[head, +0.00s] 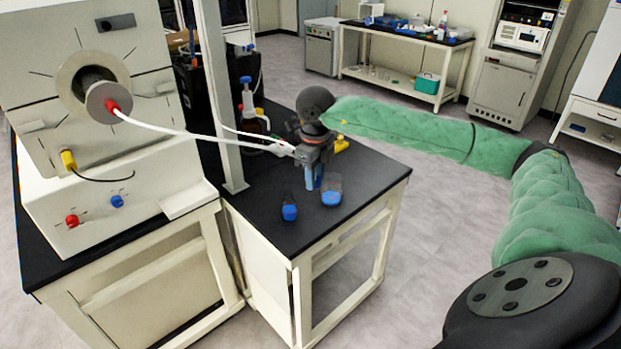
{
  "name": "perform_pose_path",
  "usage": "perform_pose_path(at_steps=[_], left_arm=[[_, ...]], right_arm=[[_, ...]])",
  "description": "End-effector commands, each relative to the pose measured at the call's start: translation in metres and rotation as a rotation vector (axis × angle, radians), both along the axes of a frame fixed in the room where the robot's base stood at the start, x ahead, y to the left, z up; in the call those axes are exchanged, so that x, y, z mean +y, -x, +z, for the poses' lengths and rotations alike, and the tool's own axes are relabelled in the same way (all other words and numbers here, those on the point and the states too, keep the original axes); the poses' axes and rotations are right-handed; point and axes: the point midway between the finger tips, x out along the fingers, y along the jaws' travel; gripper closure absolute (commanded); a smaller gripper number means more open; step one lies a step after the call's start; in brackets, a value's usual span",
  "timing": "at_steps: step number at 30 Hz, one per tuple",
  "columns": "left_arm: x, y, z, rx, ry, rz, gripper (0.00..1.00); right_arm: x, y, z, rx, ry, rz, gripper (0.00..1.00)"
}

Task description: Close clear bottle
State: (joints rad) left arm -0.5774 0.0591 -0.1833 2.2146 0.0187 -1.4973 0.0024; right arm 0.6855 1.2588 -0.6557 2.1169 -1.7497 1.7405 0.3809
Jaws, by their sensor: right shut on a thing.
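My right gripper (314,172) reaches in from the right over the dark bench and points down. It is shut on a small blue thing, mostly hidden by the fingers; I cannot tell whether it is a cap. A clear vessel with blue at its bottom (331,191) stands upright on the bench, just right of and close to the fingertips. I cannot tell which of these is the clear bottle. My left gripper is out of view.
The freeze dryer (100,140) stands at the left, with a white hose (200,133) running toward my gripper. A post (217,100) rises from the black bench top (262,222). A brown bottle with a blue cap (248,98) stands behind. The bench's front right is clear.

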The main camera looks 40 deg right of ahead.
Motion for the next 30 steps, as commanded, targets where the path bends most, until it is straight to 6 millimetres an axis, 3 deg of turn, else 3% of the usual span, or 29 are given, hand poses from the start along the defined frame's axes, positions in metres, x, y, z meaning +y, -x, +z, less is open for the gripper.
perform_pose_path(at_steps=[12,17,30], left_arm=[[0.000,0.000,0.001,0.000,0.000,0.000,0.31],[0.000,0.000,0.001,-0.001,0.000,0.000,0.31],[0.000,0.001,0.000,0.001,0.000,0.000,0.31]], right_arm=[[0.000,0.000,0.000,0.000,0.000,0.002,0.95],[0.007,-0.002,-0.006,0.000,-0.003,0.081,0.95],[0.076,-0.016,-0.063,0.002,-0.023,0.874,0.95]])
